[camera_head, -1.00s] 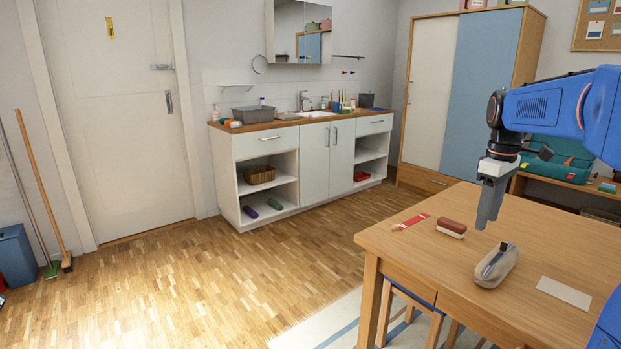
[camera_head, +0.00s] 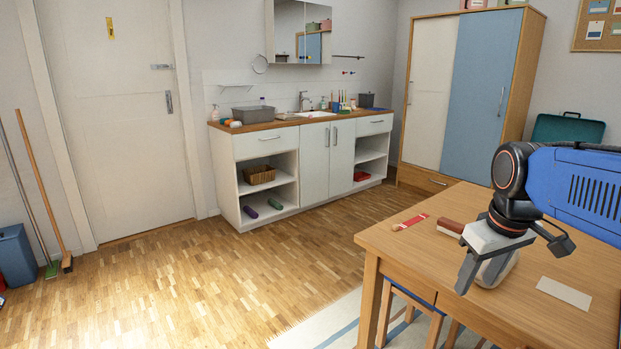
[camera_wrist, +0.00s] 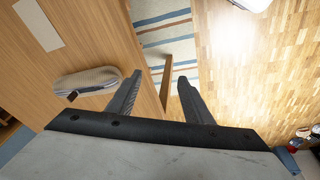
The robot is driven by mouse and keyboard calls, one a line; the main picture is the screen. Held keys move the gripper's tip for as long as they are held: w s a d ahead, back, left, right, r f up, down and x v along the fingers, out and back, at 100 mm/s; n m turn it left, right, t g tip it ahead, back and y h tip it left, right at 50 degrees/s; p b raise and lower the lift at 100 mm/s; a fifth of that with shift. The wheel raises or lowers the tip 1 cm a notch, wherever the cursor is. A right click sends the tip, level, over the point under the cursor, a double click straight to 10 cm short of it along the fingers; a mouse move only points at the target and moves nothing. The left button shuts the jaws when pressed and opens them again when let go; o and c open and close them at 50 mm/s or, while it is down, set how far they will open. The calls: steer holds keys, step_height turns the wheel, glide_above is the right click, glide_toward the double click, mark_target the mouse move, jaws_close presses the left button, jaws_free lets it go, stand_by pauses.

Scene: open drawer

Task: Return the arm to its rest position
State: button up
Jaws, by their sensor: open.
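My blue arm reaches in from the right in the head view. My gripper (camera_head: 468,272) hangs over the near left part of the wooden table (camera_head: 400,245). In the wrist view its two dark fingers (camera_wrist: 158,95) stand apart with nothing between them; the table's edge, the floor and a striped rug show beyond. A grey pencil case (camera_head: 497,270) lies on the table behind the gripper, partly hidden by it. It also shows left of the fingers in the wrist view (camera_wrist: 90,80).
A striped rug (camera_head: 335,325) lies below. A sink cabinet (camera_head: 313,150) and a wardrobe (camera_head: 470,85) stand behind.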

steer(key=s+a+f+m+t, duration=0.1)
steer(key=s+a+f+m, duration=0.2)
steer(key=s+f, duration=0.6)
steer(key=shift+s+a+t, duration=0.4)
steer(key=shift+s+a, duration=0.05)
steer(key=shift+s, duration=0.65)
steer(key=shift+c, duration=0.7)
